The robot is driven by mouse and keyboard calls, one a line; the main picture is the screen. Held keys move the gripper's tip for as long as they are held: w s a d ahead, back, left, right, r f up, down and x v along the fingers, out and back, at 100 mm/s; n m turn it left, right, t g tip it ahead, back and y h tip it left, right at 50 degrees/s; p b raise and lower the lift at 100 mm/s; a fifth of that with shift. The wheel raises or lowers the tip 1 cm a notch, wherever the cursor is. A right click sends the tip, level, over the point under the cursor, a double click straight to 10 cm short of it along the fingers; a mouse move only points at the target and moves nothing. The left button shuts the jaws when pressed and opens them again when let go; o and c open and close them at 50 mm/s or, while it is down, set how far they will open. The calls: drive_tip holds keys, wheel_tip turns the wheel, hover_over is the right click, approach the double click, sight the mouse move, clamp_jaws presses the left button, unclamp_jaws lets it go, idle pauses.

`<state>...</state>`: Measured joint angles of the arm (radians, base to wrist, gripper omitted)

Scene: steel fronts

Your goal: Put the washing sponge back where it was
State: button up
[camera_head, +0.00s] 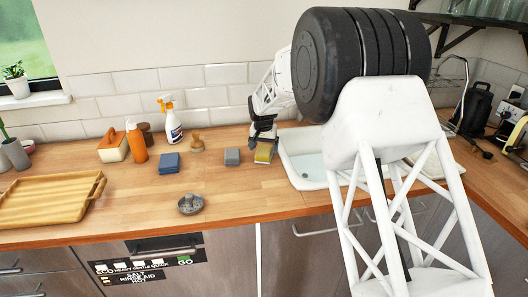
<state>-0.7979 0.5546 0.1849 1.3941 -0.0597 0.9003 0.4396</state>
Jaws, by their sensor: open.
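A yellow washing sponge (264,153) with a dark side is on the wooden counter, just left of the sink. My gripper (263,138) is open and points down right at this sponge, its fingers over the sponge's upper part. I cannot tell whether the fingers touch it. A grey block (232,157), perhaps another sponge, lies a little to the left. A blue folded cloth or pad (169,163) lies further left.
The white sink (300,178) is right of the sponge. A grey stone bowl (190,204) stands near the front edge, a wooden brush (197,144) behind. An orange bottle (137,143), a spray bottle (171,120) and a wooden tray (45,201) are left. The front-centre counter is clear.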

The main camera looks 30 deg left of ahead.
sight(265, 153)
wheel_tip(265, 153, up, 9)
drive_tip(key=s, duration=0.1)
drive_tip(key=shift+d+r, duration=0.15)
drive_tip(key=shift+d, duration=0.05)
drive_tip(key=shift+d, duration=0.1)
idle(0.9)
